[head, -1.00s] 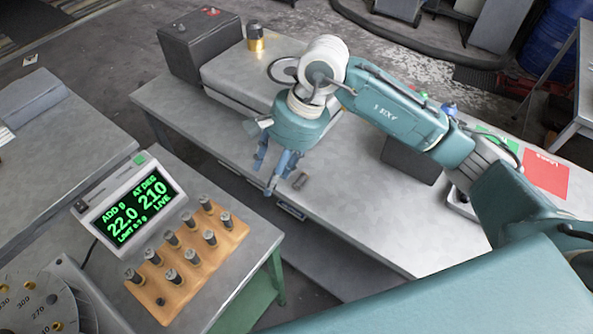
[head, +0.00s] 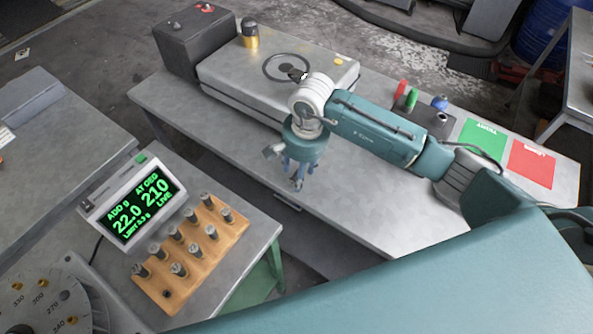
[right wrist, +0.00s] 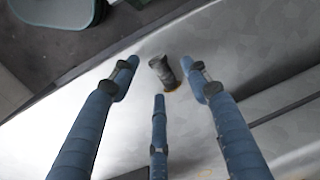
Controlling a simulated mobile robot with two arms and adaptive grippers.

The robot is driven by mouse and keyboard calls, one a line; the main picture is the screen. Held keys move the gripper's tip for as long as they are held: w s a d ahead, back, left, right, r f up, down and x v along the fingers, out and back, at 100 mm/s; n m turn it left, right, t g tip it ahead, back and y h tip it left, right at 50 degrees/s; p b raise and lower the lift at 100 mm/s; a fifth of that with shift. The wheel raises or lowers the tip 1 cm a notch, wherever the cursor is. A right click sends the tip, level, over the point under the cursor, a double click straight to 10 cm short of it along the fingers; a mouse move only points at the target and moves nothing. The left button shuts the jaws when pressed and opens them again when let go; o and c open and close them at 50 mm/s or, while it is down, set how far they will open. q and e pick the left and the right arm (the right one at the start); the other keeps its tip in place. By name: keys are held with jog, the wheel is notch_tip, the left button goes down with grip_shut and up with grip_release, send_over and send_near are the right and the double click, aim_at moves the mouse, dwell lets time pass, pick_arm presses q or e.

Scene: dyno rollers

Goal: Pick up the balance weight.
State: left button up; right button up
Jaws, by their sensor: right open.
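A small dark cylindrical weight (right wrist: 161,70) is on the pale bench top in the right wrist view, near the bench edge. My right gripper (right wrist: 160,78) is open, with two blue fingers on either side of the weight in the picture and a third below it. I see no finger closed on it. In the head view my right gripper (head: 293,178) points down over the front edge of the bench, and I cannot make out the weight there. A wooden block (head: 203,257) on the left table holds several similar weights upright, with one bare hole. My left gripper is not in view.
A display (head: 131,204) reading 22.0 and 210 stands behind the wooden block. The long bench (head: 370,205) carries a dark box (head: 197,42), a flat grey case (head: 245,85), and green (head: 482,138) and red (head: 531,163) panels. A gap separates the two tables.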

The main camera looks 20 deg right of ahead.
jog(key=shift+w+f, duration=0.1)
jog(key=shift+f, duration=0.4)
jog(key=shift+c, duration=0.3)
jog(key=c, duration=0.8)
jog(key=shift+r, duration=0.2)
